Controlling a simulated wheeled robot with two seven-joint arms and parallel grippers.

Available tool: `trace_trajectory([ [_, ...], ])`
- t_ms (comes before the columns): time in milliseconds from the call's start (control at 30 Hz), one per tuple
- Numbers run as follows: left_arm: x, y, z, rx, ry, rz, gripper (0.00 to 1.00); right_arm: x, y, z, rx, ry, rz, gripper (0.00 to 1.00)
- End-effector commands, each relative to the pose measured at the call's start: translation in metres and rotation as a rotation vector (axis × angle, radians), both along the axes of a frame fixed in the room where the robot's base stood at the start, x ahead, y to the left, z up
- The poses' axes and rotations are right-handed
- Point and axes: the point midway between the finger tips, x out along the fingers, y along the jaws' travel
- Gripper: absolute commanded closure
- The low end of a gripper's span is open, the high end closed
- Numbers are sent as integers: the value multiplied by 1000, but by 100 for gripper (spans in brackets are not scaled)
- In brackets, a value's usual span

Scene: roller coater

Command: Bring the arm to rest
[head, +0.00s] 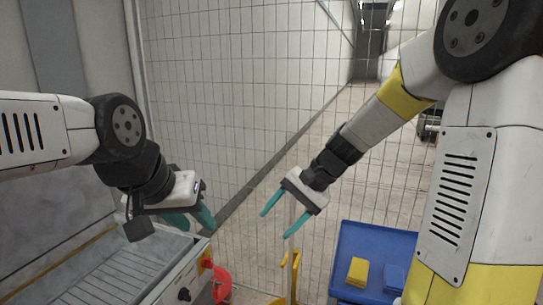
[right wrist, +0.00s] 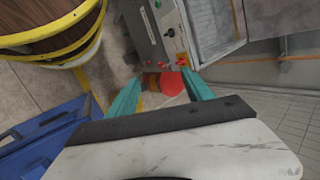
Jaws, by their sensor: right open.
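My right gripper (head: 275,226) is open and empty, hanging in front of the wire mesh with its two teal fingers apart and pointing down-left. In the right wrist view its fingers (right wrist: 160,76) show apart with nothing between them. The red round part visible there lies beyond the fingertips. My left gripper (head: 192,222) is at the left, above the edge of the grey machine, pointing down. Its teal fingers look apart, and I see nothing held.
The grey machine (head: 186,272) with its control panel stands at lower left, a red round part (head: 221,284) beside it. A blue tray (head: 373,240) holds a yellow block (head: 358,271) and a blue block (head: 393,277). A yellow-hooped round container (right wrist: 50,35) shows in the wrist view.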

Motion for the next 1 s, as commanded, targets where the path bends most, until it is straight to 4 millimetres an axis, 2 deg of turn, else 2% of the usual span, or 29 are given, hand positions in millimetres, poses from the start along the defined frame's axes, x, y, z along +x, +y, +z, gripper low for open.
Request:
trace_trajectory([
  [33, 0, 0, 0, 0, 0, 0, 64, -13, -10, 15, -38, -63, 29, 41],
  [200, 0, 0, 0, 0, 0, 0, 64, -54, -44, 49, -184, -251, 118, 41],
  [400, 0, 0, 0, 0, 0, 0, 64, -99, -85, 76, -362, -462, 203, 41],
  [500, 0, 0, 0, 0, 0, 0, 64, -117, -101, 83, -439, -545, 232, 41],
  [700, 0, 0, 0, 0, 0, 0, 64, -135, -120, 89, -529, -636, 260, 41],
  [1000, 0, 0, 0, 0, 0, 0, 64, -137, -123, 90, -544, -648, 265, 41],
])
